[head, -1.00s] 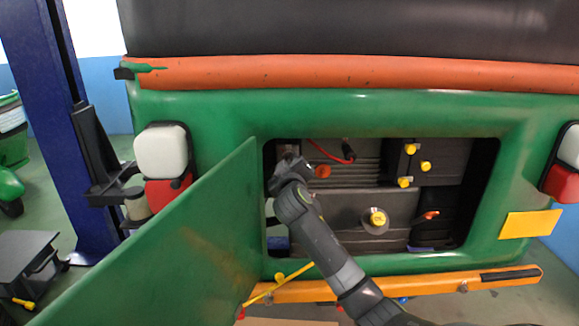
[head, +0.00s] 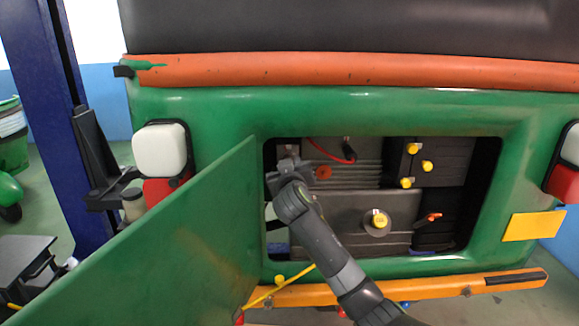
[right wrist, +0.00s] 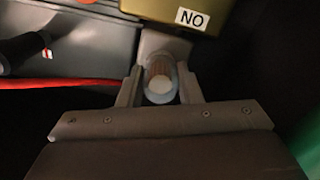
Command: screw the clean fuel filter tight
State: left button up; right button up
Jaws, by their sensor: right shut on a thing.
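The fuel filter (right wrist: 161,82) is a small clear cup with an orange-brown inside and a pale round end, seen end-on in the right wrist view. It sits against a grey mount (right wrist: 165,46). My right gripper (right wrist: 160,88) is shut on it, one finger on each side. In the head view my right gripper (head: 288,163) is inside the upper left corner of the engine bay, and the filter is too small and covered to make out there. Whether its thread is tight cannot be seen. My left gripper is not in view.
The open green door (head: 185,235) stands left of my right arm. The bay holds a grey engine block (head: 345,215) with several yellow caps, and a red hose (head: 328,153). An orange bumper (head: 420,289) runs below.

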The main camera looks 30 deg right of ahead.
jog(key=shift+r, duration=0.25)
jog(key=shift+f+m+b, duration=0.1)
jog(key=shift+m+b, duration=0.3)
jog(key=m+b, duration=0.1)
jog(key=m, duration=0.2)
jog(key=shift+b, duration=0.35)
jog(key=o, duration=1)
jog(key=shift+w+d, duration=0.1)
jog(key=shift+d, duration=0.05)
jog(key=shift+f, duration=0.1)
jog(key=shift+c, duration=0.7)
jog(key=p+v, duration=0.2)
jog(key=v, duration=0.6)
jog(key=shift+p, duration=0.35)
